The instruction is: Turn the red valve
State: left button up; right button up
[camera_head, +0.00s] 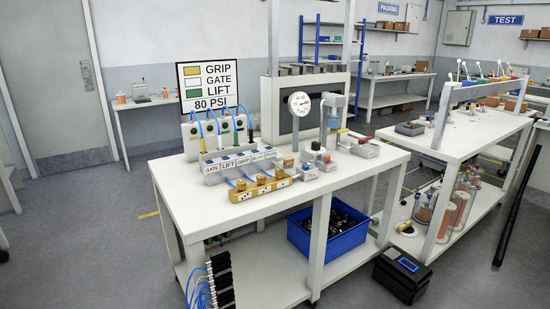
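I cannot clearly make out a red valve on the near white bench (345,178). A round white pressure gauge (299,103) stands upright near the middle of that bench, with small grey fittings around its base. A clear filter-like cylinder (333,108) with a blue-grey top stands just right of the gauge. A brass-coloured manifold (262,186) with several knobs lies at the bench's front, with blue tubes behind it. A sign (208,86) reads GRIP, GATE, LIFT and 80 PSI. Neither of my grippers is in view.
A blue bin (325,243) of dark parts sits on the bench's lower shelf. A black box (402,272) stands on the floor at its right. A second white bench (455,140) with clear cylinders below stands to the right. The floor at front left is clear.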

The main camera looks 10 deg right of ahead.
aim_at(362, 140)
jog(key=i+l+z, duration=0.3)
jog(key=i+l, duration=0.2)
jog(key=i+l+z, duration=0.3)
jog(key=i+l, duration=0.15)
jog(key=i+l+u, duration=0.2)
jog(key=i, duration=0.2)
jog(key=i+l+u, duration=0.15)
jog(key=i, duration=0.3)
jog(key=i+l+u, duration=0.2)
jog(key=i+l, duration=0.1)
jog(key=i, duration=0.1)
